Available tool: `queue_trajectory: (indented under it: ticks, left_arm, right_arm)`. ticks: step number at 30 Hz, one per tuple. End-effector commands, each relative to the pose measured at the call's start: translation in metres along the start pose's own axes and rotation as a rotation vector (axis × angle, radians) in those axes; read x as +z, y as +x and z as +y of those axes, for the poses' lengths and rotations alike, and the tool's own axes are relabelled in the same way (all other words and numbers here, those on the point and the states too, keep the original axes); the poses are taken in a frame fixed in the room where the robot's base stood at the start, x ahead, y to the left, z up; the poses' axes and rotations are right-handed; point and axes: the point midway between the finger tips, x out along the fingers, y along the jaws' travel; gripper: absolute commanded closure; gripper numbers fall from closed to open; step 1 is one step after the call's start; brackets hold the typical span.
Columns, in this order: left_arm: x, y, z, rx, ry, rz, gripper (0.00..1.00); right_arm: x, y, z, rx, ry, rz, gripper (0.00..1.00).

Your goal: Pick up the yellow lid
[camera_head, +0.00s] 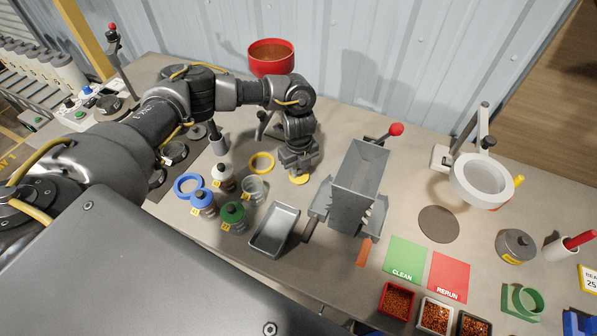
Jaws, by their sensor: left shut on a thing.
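The yellow lid (299,180) shows just under the fingertips of my left gripper (297,171), which points down over the bench. The gripper is shut on the lid and hides part of it. I cannot tell whether the lid still touches the bench. To its left lies a yellow ring (262,163), and a clear open-topped jar (253,190) stands below the ring. My right gripper is not in view.
A grey hopper (356,185) stands close to the right of my left gripper. A metal tray (274,230) lies in front of it. A blue-capped jar (202,200), a green-capped jar (233,215) and a blue ring (187,186) are to the left. A red bowl (271,63) is at the back.

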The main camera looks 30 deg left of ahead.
Motion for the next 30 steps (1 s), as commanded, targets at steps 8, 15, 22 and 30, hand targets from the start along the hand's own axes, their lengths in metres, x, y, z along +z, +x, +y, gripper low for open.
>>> queue_trajectory:
  ticks: [8, 15, 22, 30]
  left_arm:
    - [0.001, -0.043, 0.019, -0.004, 0.004, -0.002, 1.0]
    - [0.001, -0.085, 0.062, -0.003, 0.003, -0.003, 1.0]
    - [0.0, -0.104, 0.105, -0.003, 0.003, -0.003, 1.0]
    - [0.0, -0.117, 0.134, -0.002, 0.001, -0.002, 1.0]
  right_arm:
    - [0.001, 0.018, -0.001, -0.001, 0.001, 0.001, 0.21]
    - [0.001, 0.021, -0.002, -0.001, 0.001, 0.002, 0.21]
    - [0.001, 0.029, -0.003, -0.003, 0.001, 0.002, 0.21]
    - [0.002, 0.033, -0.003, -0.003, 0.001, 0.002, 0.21]
